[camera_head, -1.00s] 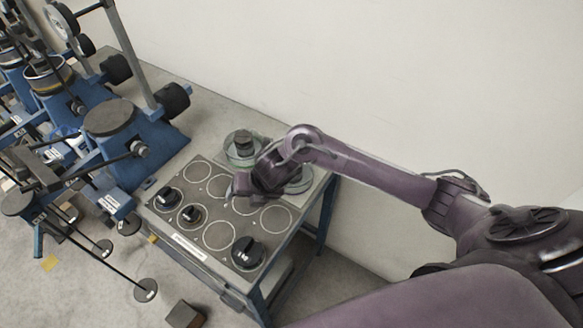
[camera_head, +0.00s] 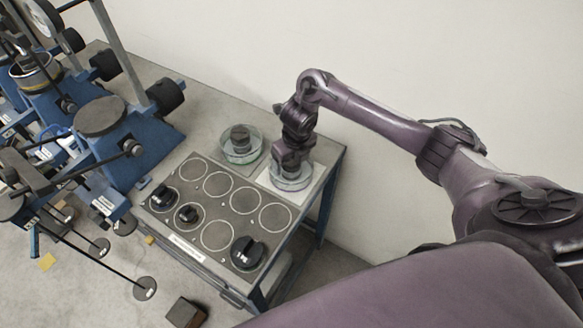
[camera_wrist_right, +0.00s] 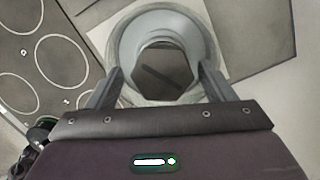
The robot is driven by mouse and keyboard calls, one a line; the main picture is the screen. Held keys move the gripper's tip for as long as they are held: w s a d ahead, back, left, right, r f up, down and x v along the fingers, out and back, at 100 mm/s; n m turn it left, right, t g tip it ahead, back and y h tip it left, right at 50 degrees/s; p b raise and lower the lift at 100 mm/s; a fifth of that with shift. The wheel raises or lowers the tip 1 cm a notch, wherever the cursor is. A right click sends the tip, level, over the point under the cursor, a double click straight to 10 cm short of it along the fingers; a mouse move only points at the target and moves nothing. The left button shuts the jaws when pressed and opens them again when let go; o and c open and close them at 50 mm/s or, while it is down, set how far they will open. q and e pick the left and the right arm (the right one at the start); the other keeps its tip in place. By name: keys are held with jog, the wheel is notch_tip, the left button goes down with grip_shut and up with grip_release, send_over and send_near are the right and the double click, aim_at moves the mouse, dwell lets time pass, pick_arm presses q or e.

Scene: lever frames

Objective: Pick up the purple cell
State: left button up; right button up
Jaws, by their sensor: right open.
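Two round glass cells with dark knobs stand at the back of the table. One cell (camera_head: 292,184) sits on a white square at the right, under my right gripper (camera_head: 291,160). The other cell (camera_head: 240,155) sits on a grey-green square to its left. No clear purple shows on either, so I cannot tell which is the purple one. In the right wrist view, the right cell (camera_wrist_right: 125,45) has a dark hexagonal knob (camera_wrist_right: 165,72) that lies between the two fingers of my open right gripper (camera_wrist_right: 161,78). Whether the fingers touch it is unclear. My left gripper is out of view.
A grey panel (camera_head: 228,200) with ringed circles holds several black weights, one (camera_head: 248,252) at its front right corner. Blue lever frames (camera_head: 150,150) stand at the left. A pale wall (camera_head: 420,80) rises behind the table.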

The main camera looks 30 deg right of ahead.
jog(key=shift+w+f, duration=0.25)
jog(key=shift+f, duration=0.25)
jog(key=shift+w+f, duration=0.2)
jog(key=shift+f, duration=0.3)
jog(key=shift+w+d+f, duration=0.15)
jog(key=shift+f, duration=0.05)
jog(key=shift+r, duration=0.1)
jog(key=shift+c, duration=0.2)
jog(key=shift+s+r, duration=0.1)
jog(key=shift+s, duration=0.1)
jog(key=shift+c, duration=1.3)
jog(key=c, duration=0.7)
grip_shut()
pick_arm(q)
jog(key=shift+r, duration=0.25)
pick_arm(e)
jog(key=shift+w, duration=0.15)
